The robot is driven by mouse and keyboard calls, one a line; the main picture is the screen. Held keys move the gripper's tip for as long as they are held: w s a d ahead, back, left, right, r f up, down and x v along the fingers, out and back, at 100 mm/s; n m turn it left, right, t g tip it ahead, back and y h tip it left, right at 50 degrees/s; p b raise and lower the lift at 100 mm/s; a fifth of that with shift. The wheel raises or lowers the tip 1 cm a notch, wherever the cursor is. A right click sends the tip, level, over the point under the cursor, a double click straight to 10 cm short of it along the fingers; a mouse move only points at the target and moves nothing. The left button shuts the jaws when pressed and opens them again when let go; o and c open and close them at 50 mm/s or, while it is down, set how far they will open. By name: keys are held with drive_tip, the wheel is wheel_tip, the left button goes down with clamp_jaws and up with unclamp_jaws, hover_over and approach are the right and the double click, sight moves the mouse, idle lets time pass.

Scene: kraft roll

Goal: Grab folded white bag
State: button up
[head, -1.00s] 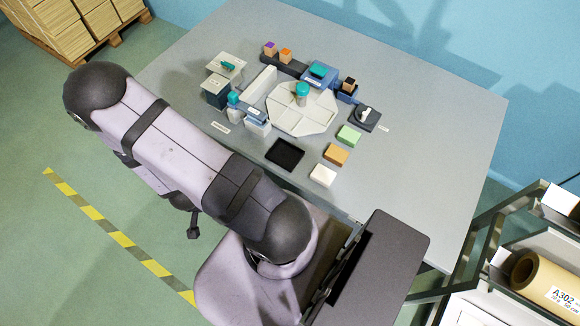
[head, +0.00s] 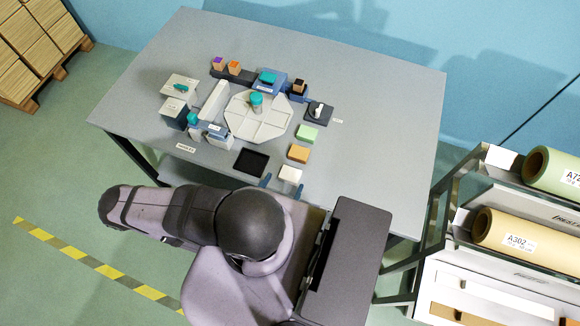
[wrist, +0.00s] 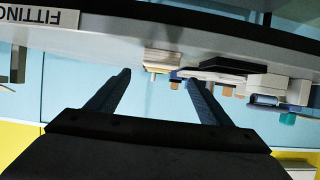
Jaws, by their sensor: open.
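The folded white bag (head: 290,174) is a small white block shape lying flat near the table's front edge, in front of an orange block. My gripper (head: 282,185) is open, its two blue fingertips showing at the front edge, one on either side of the bag in the head view. In the upside-down wrist view the bag (wrist: 163,56) appears ahead, between the two fingers (wrist: 158,77) and beyond their tips. Nothing is between the fingers. My arm hides most of the gripper in the head view.
A black tray (head: 251,162) lies just left of the bag. Orange (head: 298,153) and green (head: 308,133) blocks lie behind it. A pale octagonal tray (head: 258,118) is further back. The table's right side is clear. A roll rack (head: 480,200) stands at the right.

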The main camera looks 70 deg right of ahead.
sight(291, 171)
drive_tip(key=shift+d+f, duration=0.15)
drive_tip(key=shift+d, duration=0.05)
drive_tip(key=shift+d+f, duration=0.15)
drive_tip(key=shift+d, duration=0.1)
drive_tip(key=shift+d+f+b, duration=0.15)
drive_tip(key=shift+d+b, duration=0.25)
drive_tip(key=shift+d, duration=0.05)
drive_tip(key=shift+d, duration=0.15)
drive_tip(key=shift+d+f, duration=0.15)
idle(0.4)
drive_tip(key=shift+b+x, duration=1.25)
drive_tip(key=shift+x, duration=0.45)
drive_tip(key=shift+d+f+b, duration=0.25)
drive_tip(key=shift+d+b, duration=0.05)
drive_tip(key=shift+d, duration=0.25)
